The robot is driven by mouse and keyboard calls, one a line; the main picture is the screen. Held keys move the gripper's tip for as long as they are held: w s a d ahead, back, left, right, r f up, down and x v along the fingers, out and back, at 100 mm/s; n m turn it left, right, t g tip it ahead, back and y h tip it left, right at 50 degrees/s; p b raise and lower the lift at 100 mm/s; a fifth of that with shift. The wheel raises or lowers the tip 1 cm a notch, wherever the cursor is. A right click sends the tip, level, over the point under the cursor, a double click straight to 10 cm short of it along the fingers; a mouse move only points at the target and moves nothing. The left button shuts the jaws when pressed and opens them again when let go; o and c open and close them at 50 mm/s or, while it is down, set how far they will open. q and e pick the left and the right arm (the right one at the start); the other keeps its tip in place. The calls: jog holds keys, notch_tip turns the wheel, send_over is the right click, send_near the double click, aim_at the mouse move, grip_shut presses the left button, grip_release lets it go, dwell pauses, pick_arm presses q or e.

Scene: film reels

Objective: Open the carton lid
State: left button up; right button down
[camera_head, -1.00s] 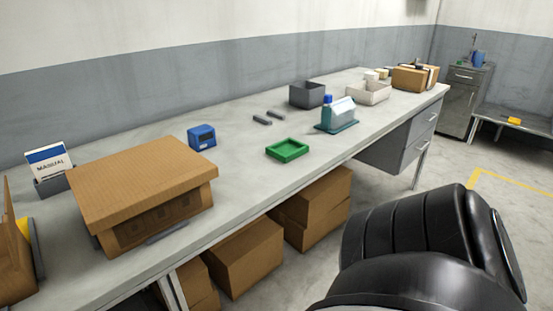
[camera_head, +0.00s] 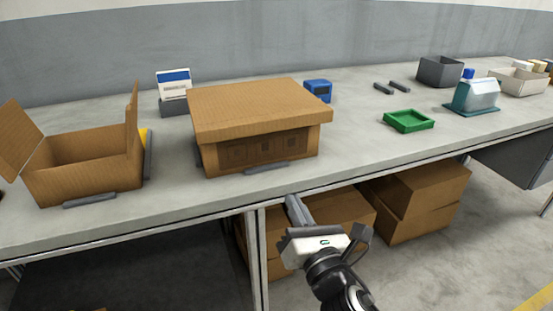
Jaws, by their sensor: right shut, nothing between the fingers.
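A brown cardboard carton (camera_head: 230,158) stands on the long grey workbench, left of the picture's middle. Its broad lid (camera_head: 260,105) lies flat over the top, shut. Several dark square marks show on its front wall under the lid's edge. My right gripper (camera_head: 292,202) is at the bench's front edge, below and a little right of the carton, apart from it. Its fingers are shut and empty. My left gripper is not in view.
An open carton (camera_head: 85,182) with raised flaps stands to the left. Grey strips lie in front of both cartons. A manual holder (camera_head: 174,90), blue box (camera_head: 317,91) and green tray (camera_head: 409,121) stand nearby. More cartons (camera_head: 420,200) sit under the bench.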

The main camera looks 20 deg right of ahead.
aim_at(269, 135)
jog(key=w+r+n, duration=0.1)
jog(key=w, duration=0.2)
jog(key=w+r+n+p, duration=0.1)
jog(key=w, duration=0.3)
jog(key=w+r+n, duration=0.2)
jog(key=w, duration=0.1)
jog(key=shift+w+a+r+t+p, duration=0.1)
jog(key=shift+w+a+t+p, duration=0.2)
jog(key=shift+t, duration=0.1)
notch_tip(269, 135, up, 3)
jog(key=shift+f+p, duration=0.2)
jog(key=shift+p, duration=0.75)
jog(key=shift+s+d+r, duration=0.1)
jog(key=shift+r, duration=0.3)
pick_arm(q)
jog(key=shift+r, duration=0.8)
pick_arm(e)
jog(key=shift+r, duration=0.15)
pick_arm(q)
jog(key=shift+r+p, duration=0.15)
jog(key=shift+p, duration=0.2)
pick_arm(e)
jog(key=shift+r, duration=0.15)
